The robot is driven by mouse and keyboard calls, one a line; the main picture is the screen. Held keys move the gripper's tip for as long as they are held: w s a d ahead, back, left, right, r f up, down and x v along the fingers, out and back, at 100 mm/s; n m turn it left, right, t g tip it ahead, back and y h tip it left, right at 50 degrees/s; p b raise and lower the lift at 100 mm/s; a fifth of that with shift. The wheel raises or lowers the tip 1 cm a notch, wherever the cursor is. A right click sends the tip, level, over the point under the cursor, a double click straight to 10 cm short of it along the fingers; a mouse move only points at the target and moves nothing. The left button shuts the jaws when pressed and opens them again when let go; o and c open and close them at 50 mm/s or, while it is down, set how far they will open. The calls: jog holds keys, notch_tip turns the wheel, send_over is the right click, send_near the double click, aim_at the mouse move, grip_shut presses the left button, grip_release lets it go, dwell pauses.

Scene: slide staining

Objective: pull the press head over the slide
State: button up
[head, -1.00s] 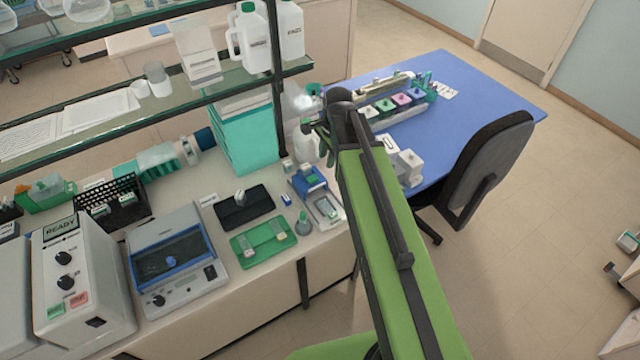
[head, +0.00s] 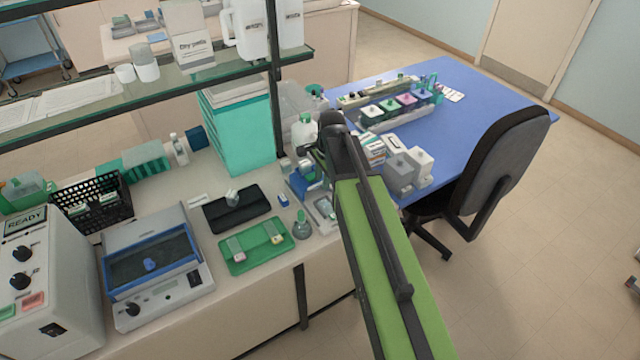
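A small press with a blue body (head: 300,188) stands at the right end of the bench, just left of my arm. Its pale base (head: 322,212) extends toward the front edge, partly covered by my arm. I cannot make out the slide on it. My gripper (head: 306,156) is at the far end of my green arm, at the upper part of the press. I cannot tell whether it touches the press head. The fingers are small, dark and partly hidden, so their opening does not show.
Left of the press are a green tray (head: 232,260) with small pieces, a dark case (head: 215,219) and a small flask (head: 302,230). A teal box (head: 238,150) stands behind. A glass shelf (head: 120,95) overhangs the bench. A blue table (head: 500,98) and chair (head: 490,170) are right.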

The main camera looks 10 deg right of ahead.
jog(key=shift+c, duration=0.2)
grip_shut()
jog(key=shift+s, duration=0.1)
dwell(1.0)
